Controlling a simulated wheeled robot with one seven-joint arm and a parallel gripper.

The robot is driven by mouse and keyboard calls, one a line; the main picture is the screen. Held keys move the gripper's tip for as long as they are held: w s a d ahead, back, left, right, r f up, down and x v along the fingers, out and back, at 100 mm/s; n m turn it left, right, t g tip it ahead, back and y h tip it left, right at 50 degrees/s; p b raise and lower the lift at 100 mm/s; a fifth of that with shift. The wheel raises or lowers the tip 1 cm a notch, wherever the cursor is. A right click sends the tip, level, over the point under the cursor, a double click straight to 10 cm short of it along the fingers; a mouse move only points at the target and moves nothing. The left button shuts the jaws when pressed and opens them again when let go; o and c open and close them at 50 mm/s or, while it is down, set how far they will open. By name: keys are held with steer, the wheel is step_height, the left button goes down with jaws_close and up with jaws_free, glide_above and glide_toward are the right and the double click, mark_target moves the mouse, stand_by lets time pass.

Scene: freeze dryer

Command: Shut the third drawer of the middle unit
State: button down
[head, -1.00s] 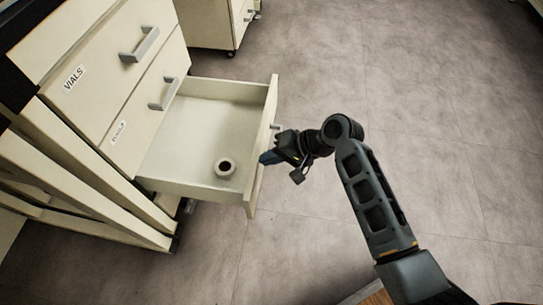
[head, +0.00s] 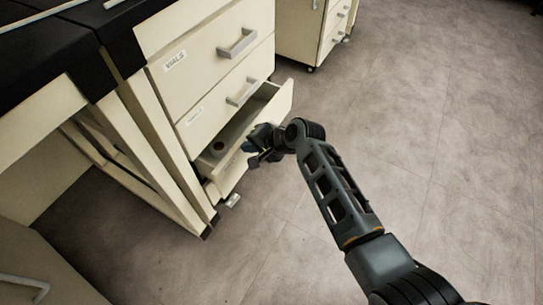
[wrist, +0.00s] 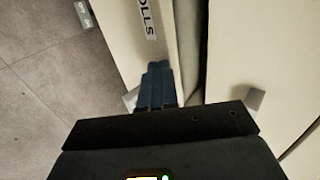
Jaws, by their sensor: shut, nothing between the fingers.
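The third drawer (head: 283,102) of the middle unit (head: 215,25) is partly open, with a narrow gap showing behind its front. A small round ring-shaped item (head: 217,148) lies inside, near the left end. My gripper (head: 249,148) is at the outer face of the drawer front, and its dark body hides part of that front. In the wrist view my blue fingers (wrist: 157,84) are together and empty, against or very close to a pale front with a label ending in "OLLS" (wrist: 149,18). I cannot tell contact for certain.
Two shut drawers with grey handles (head: 237,43) are above, the top one labelled VIALS (head: 175,61). Another drawer unit (head: 308,30) stands behind. A dark-topped bench (head: 60,50) is at the left. Open grey floor (head: 400,110) lies to the right.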

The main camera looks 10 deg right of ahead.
mark_target(238, 143)
steer(key=shift+w+a+b, duration=0.2)
steer(key=shift+w+a, duration=0.4)
steer(key=shift+a, duration=0.25)
steer(key=shift+w+a+b, duration=0.2)
steer(key=shift+w+a, duration=0.4)
steer(key=shift+a, duration=0.2)
